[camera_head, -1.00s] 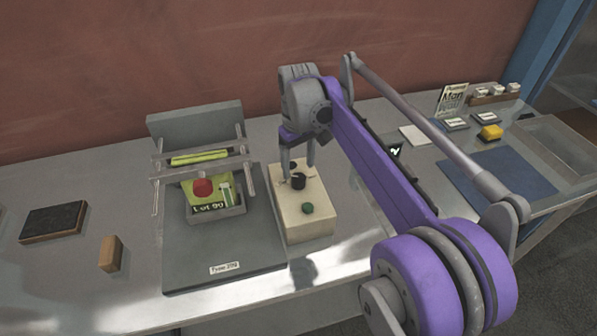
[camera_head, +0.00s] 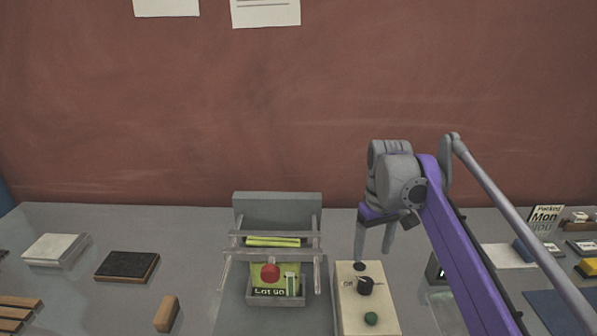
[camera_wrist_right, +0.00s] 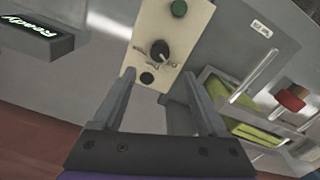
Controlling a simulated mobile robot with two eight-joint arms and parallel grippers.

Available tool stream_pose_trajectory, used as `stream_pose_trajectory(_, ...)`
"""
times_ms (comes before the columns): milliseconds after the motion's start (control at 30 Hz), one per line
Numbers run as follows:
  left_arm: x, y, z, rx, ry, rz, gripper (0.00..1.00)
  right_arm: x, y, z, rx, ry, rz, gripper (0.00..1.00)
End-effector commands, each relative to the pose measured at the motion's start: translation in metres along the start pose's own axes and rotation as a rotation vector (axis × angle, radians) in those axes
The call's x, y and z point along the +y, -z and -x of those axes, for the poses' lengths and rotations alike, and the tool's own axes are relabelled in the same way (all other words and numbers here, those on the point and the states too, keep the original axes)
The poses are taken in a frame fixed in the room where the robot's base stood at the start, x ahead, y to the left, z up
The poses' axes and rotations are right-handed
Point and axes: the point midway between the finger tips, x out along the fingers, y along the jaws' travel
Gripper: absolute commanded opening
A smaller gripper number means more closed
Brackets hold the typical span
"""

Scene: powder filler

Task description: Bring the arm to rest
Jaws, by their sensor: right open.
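My right gripper (camera_head: 374,250) is above the far end of the cream control box (camera_head: 368,300). Its two fingers are apart with nothing between them. The box carries a black knob (camera_head: 366,286) and a green button (camera_head: 371,319). In the right wrist view the open fingers (camera_wrist_right: 160,95) point toward the box, with the black knob (camera_wrist_right: 160,50) beyond the tips. My purple right arm comes in from the lower right of the head view. My left gripper is not in view.
Left of the box stands the filler machine (camera_head: 277,203) with clear rails and a red knob (camera_head: 270,272). A wooden block (camera_head: 167,314) and a dark pad (camera_head: 127,266) lie further left. A display reading "Ready" (camera_wrist_right: 35,35) shows in the wrist view. A red wall (camera_head: 200,110) is behind.

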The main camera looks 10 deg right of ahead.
Motion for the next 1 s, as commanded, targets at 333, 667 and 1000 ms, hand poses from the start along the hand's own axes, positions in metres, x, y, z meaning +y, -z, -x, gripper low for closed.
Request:
stream_pose_trajectory(333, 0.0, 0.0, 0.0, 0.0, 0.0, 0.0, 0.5, -0.05, -0.054, -0.04, 0.152, -0.035, -0.025, 0.75)
stream_pose_trajectory(667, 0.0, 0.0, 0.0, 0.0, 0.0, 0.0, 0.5, -0.106, -0.15, -0.136, 0.387, -0.039, -0.069, 0.75)
stream_pose_trajectory(1000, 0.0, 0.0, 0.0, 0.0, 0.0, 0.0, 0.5, -0.123, -0.192, -0.186, 0.488, -0.022, -0.092, 0.75)
